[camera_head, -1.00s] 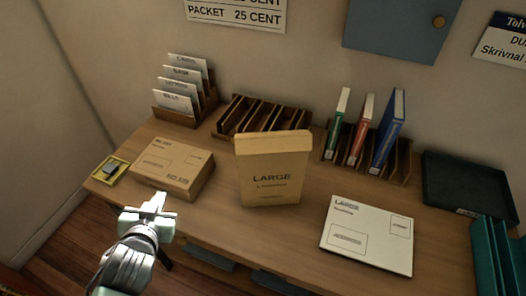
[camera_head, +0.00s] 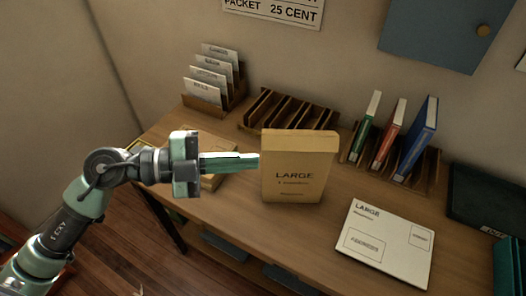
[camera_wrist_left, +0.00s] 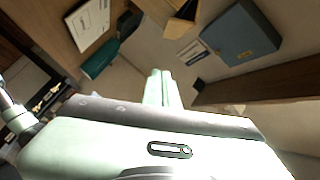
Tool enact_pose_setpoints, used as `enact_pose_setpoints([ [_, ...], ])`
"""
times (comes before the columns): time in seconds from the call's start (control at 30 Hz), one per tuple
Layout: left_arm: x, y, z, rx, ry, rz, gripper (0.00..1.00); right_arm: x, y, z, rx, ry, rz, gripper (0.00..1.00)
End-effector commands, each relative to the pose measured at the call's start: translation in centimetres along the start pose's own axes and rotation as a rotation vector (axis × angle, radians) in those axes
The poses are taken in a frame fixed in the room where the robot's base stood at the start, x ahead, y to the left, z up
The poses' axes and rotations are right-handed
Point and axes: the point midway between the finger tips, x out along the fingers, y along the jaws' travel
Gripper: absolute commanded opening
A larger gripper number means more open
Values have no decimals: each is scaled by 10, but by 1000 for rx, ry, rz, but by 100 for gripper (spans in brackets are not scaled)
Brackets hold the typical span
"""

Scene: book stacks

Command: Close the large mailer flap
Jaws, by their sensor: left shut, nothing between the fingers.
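The large mailer (camera_head: 295,180) is a tan upright packet marked LARGE, standing on the table in the middle of the head view. Its flap (camera_head: 300,142) shows as a paler band along the top; how far it is folded is hard to tell. My left gripper (camera_head: 254,161) is shut and empty. It points right, with its tips beside the mailer's upper left edge; I cannot tell whether they touch. Its shut fingers also show in the left wrist view (camera_wrist_left: 159,88). My right gripper is not in view.
A cardboard box (camera_head: 215,180) lies partly hidden behind my left gripper. A white LARGE envelope (camera_head: 390,260) lies to the right. Card racks (camera_head: 215,100), a slotted wooden rack (camera_head: 290,112) and upright binders (camera_head: 415,138) stand behind. Bare table lies in front of the mailer.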

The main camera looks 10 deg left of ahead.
Motion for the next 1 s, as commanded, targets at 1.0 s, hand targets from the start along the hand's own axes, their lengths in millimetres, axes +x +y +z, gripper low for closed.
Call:
enact_pose_setpoints([
  [1.0, 99, -1, 37, 1, 3, -4, 0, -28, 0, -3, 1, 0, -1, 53],
])
